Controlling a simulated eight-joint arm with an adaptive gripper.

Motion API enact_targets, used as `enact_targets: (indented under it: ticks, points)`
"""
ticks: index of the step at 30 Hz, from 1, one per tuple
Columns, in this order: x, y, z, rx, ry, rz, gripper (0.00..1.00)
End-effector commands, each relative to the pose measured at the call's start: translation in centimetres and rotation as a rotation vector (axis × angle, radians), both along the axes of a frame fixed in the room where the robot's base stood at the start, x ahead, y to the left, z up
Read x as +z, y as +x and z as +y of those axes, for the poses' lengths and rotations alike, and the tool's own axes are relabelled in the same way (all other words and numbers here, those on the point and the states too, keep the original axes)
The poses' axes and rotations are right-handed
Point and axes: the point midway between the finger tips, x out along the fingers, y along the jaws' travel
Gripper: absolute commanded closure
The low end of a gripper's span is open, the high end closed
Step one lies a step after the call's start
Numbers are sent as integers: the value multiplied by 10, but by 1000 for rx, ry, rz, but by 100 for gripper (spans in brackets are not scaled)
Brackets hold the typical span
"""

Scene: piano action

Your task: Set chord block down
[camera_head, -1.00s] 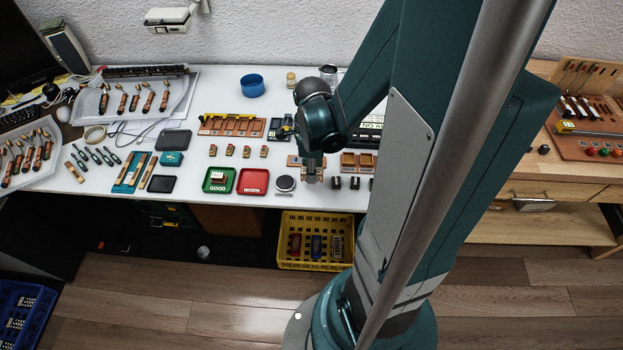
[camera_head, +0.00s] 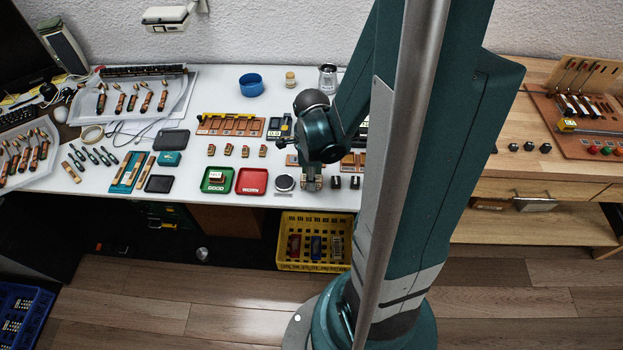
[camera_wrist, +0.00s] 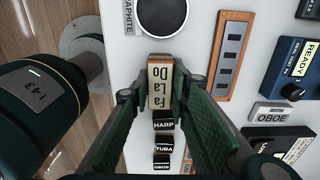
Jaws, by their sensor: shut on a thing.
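The chord block (camera_wrist: 160,84) is a small pale block marked Fa La Do. It shows upright in the wrist view between the green fingers of my gripper (camera_wrist: 161,92), which is shut on it. In the head view my gripper (camera_head: 312,183) is low over the front part of the white table (camera_head: 225,125), right of the round graphite pad (camera_head: 284,183). The block's underside is hidden, so I cannot tell whether it touches the table.
Small black blocks marked HARP (camera_wrist: 163,122), TUBA (camera_wrist: 163,143) and OBOE (camera_wrist: 161,163) stand in a row close by. A slotted wooden rack (camera_wrist: 221,78) and a blue READY box (camera_wrist: 291,67) lie beyond. A yellow crate (camera_head: 300,266) stands below the table front.

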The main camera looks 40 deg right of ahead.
Motion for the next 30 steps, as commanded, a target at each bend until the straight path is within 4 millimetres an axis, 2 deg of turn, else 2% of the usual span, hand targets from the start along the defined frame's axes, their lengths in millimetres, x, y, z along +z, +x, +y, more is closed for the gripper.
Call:
enact_targets:
  ticks: [9, 10, 13, 30]
  points:
    - [-4, 0, 0, 0, 0, 0, 93]
    - [-4, 0, 0, 0, 0, 0, 78]
    - [-3, 0, 0, 0, 0, 0, 66]
    - [3, 0, 0, 0, 0, 0, 66]
